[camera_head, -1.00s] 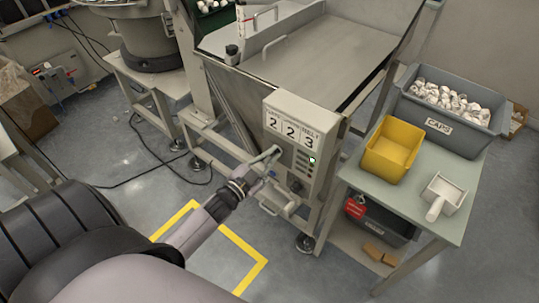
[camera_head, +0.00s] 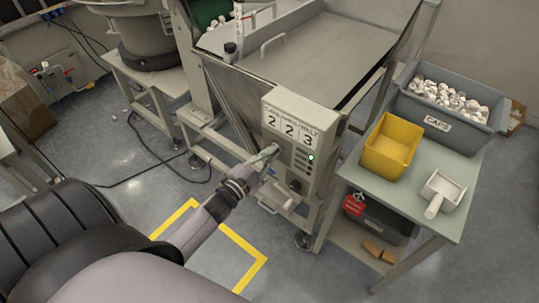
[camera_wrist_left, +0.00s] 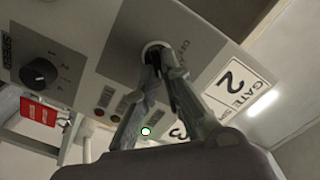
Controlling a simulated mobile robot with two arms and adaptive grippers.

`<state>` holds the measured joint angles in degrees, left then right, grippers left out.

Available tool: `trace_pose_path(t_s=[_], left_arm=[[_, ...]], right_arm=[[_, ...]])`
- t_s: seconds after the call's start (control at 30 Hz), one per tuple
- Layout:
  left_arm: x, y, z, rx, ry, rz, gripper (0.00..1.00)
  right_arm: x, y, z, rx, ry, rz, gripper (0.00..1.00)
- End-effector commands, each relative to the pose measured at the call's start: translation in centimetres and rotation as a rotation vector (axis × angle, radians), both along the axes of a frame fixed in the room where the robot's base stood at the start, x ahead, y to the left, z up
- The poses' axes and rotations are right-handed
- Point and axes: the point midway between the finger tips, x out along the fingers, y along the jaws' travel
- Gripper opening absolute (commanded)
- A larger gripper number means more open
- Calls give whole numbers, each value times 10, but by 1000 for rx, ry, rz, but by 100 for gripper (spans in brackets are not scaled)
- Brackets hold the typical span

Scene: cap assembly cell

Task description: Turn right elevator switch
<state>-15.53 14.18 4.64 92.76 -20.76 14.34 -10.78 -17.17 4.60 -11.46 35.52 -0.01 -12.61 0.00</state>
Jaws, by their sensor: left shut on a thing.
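The grey control box (camera_head: 300,120) stands on the front of the hopper machine, with a "2 2 3" number display. My left gripper (camera_head: 271,152) is at the left part of its face. In the left wrist view the gripper (camera_wrist_left: 160,58) has its fingers closed together at a white-ringed round switch (camera_wrist_left: 153,45) on the panel. The fingers hide most of this switch, so its setting cannot be read. A black rotary knob (camera_wrist_left: 39,72) with numbered positions is apart from the fingers; it also shows low on the box in the head view (camera_head: 295,186). My right gripper is not in view.
A lit indicator (camera_head: 311,157) is on the box, with small buttons beside it. A side table (camera_head: 452,222) at right holds a yellow bin (camera_head: 390,148), a grey caps bin (camera_head: 440,124) and a white scoop (camera_head: 442,188). A red tag (camera_head: 354,203) hangs below. Yellow tape (camera_head: 245,248) marks the floor.

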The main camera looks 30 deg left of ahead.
Motion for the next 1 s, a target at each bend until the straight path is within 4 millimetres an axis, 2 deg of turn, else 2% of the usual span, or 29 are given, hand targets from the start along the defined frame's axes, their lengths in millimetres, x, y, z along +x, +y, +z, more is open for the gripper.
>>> trace_pose_path(t_s=[0.33,0.67,0.77,1.0], left_arm=[[0,0,0,0,-1,-1,28],[-2,0,0,0,0,0,28],[-12,1,-1,-1,3,0,28],[-61,4,-1,-1,4,0,28]], right_arm=[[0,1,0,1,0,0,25],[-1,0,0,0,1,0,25],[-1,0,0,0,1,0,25],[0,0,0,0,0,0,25]])
